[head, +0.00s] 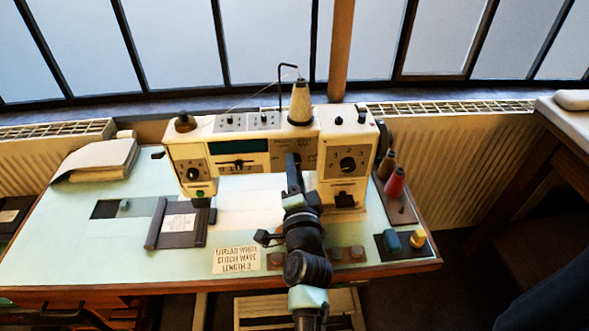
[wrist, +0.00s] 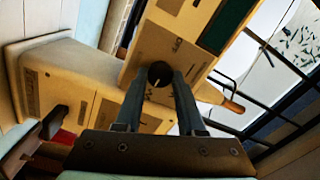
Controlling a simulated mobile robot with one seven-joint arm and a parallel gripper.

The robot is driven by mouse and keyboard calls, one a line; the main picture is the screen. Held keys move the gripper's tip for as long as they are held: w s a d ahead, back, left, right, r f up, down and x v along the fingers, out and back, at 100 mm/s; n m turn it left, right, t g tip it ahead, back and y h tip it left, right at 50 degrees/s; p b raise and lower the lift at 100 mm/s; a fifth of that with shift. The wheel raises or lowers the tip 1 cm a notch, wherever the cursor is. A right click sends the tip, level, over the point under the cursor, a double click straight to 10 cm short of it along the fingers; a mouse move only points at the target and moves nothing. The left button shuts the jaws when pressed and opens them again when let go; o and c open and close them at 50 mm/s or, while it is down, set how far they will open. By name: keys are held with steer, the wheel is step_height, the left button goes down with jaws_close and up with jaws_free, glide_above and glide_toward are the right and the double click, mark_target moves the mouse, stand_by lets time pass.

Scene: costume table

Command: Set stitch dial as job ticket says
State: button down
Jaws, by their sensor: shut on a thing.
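The cream sewing machine (head: 240,148) stands at the back of the pale green table. The job ticket (head: 237,260) lies near the front edge and reads "THREAD WHITE, STITCH WAVE, LENGTH 3". My gripper (head: 293,160) reaches to the middle of the machine's front panel. In the wrist view my gripper (wrist: 158,90) has its two fingers on either side of a dark round dial (wrist: 160,73) and is shut on it. A pale mark shows on the dial. Its surrounding symbols are too small or hidden to read.
A left knob (head: 193,174) and a numbered right knob (head: 347,164) flank my arm. A thread cone (head: 300,103) stands on top of the machine. A red spool (head: 394,183) stands at right. A dark clipboard (head: 181,225) lies left of my arm.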

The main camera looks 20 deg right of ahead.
steer(key=c, duration=0.5)
jaws_free()
steer(key=p+v, duration=0.4)
steer(key=v, duration=0.9)
steer(key=shift+p, duration=0.4)
